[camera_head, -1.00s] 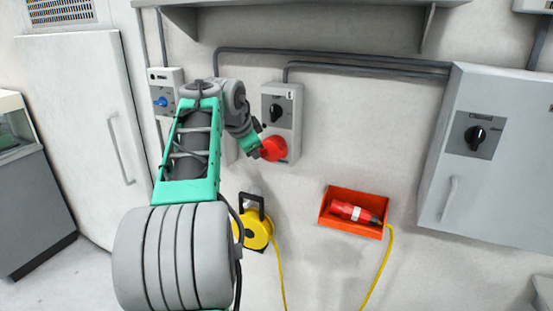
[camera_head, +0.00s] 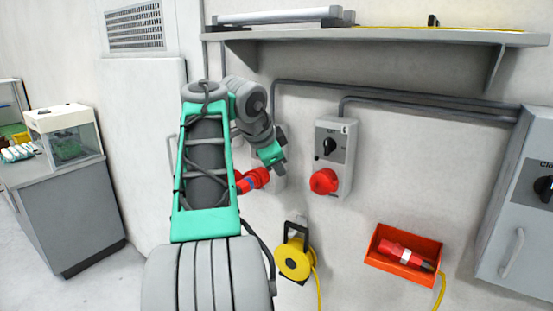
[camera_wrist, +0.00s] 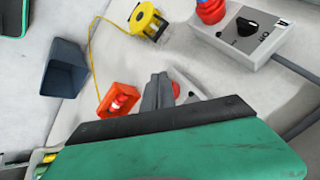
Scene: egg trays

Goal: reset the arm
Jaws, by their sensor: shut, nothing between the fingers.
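My gripper (camera_head: 282,168) is in front of the wall, left of the grey switch box (camera_head: 333,150) with a black knob and a round red cover (camera_head: 323,181). Its fingers are shut and empty. In the wrist view the closed dark fingers (camera_wrist: 158,92) point away above my green gripper body, partly hiding the switch box (camera_wrist: 188,88) and its red cover. My arm reaches up from the bottom of the head view and bends down at the wrist. A red plug with a blue ring (camera_head: 252,180) shows beside my arm, partly hidden by it.
A yellow cable reel (camera_head: 295,262) hangs below. An orange bin (camera_head: 372,250) holds a red connector (camera_head: 405,254). A grey cabinet (camera_head: 515,205) stands out at right, a shelf (camera_head: 390,36) above. A counter (camera_head: 78,220) with a glass case (camera_head: 70,140) is at left.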

